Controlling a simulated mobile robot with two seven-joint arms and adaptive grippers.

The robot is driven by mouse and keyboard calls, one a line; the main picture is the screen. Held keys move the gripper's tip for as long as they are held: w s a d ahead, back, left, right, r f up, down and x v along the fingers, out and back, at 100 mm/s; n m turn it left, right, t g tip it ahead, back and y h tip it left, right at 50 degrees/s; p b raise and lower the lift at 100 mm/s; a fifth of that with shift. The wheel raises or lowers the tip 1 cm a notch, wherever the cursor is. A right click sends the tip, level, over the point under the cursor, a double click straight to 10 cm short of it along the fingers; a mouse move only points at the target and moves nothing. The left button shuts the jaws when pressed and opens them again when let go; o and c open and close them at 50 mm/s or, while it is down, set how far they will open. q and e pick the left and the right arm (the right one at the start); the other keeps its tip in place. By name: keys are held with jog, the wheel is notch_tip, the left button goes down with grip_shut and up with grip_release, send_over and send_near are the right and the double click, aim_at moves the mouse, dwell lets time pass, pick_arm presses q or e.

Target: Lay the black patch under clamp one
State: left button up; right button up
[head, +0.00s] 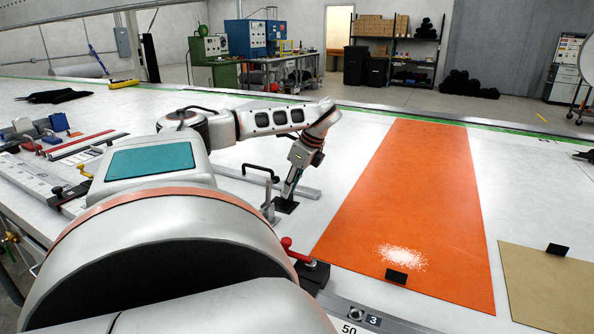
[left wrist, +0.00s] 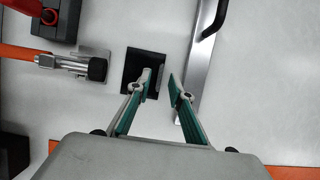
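The black patch (head: 286,206) lies on the white table under my left gripper (head: 285,196). In the left wrist view the black patch (left wrist: 133,67) is a small dark square. My left gripper (left wrist: 161,79) has a clear gap between its fingers; one finger overlaps the patch in the picture, and contact cannot be told. A metal clamp (head: 268,206) stands just beside the patch. Its black tip (left wrist: 97,69) appears beside the patch's edge, apart from it. No number shows on this clamp. My right gripper is not in view.
A metal bar (head: 262,183) with a black handle lies beside the patch. A red-handled clamp (head: 304,262) stands nearer me. An orange sheet (head: 420,200) and a tan sheet (head: 550,290), each with a small black piece, lie to the right. Tools crowd the left side.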

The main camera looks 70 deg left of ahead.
pick_arm(q)
jog(key=b+v, duration=0.1)
jog(key=v, duration=1)
jog(key=shift+b, duration=0.4)
jog(key=shift+w+f, duration=0.1)
